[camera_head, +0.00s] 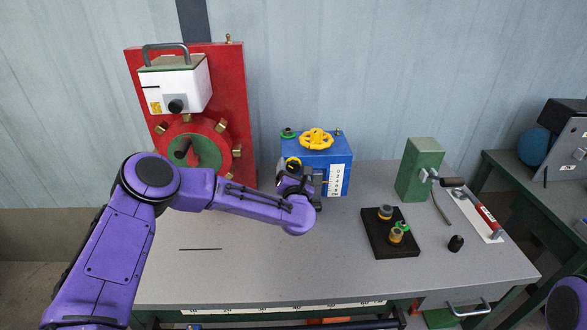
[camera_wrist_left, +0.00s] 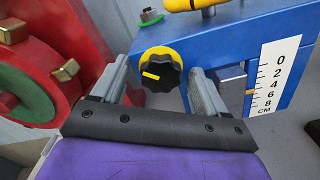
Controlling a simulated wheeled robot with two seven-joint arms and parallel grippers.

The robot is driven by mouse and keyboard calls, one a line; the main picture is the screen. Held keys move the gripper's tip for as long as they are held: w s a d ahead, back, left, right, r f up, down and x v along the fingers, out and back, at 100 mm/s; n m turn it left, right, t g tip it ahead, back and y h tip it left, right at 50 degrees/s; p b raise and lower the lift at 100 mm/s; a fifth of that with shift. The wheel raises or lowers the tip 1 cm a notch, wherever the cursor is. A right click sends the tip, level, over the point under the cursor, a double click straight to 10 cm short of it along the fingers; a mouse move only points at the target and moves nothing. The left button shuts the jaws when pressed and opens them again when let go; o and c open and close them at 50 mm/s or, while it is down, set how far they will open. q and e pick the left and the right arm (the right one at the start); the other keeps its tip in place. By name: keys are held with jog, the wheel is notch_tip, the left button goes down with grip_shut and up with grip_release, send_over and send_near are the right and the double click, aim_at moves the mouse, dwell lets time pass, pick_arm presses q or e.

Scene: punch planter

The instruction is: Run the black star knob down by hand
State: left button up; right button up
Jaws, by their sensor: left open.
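A black lobed star knob (camera_wrist_left: 160,73) with a yellow pointer sits on a yellow disc on the front of the blue box (camera_wrist_left: 225,45). In the head view the blue box (camera_head: 340,158) stands at the back middle of the bench, and the knob is mostly hidden by my left gripper (camera_head: 297,178). In the wrist view the fingers of my left gripper (camera_wrist_left: 158,76) are open, one on either side of the knob. I cannot tell whether they touch it. My right gripper is out of view.
A red panel (camera_head: 232,90) with a green-centred flange stands left of the blue box. A yellow handwheel (camera_head: 316,139) tops the box. The front middle bench is clear.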

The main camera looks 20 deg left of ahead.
pick_arm(q)
jog(key=c, duration=1.1)
jog(key=shift+o, duration=0.2)
jog(key=m+b, duration=0.2)
jog(key=m, duration=0.1)
jog(key=shift+f, duration=0.1)
jog(key=m, duration=0.2)
jog(key=shift+m+b, duration=0.4)
jog(key=m, duration=0.3)
jog(key=shift+m+b, duration=0.3)
jog(key=shift+m, duration=1.7)
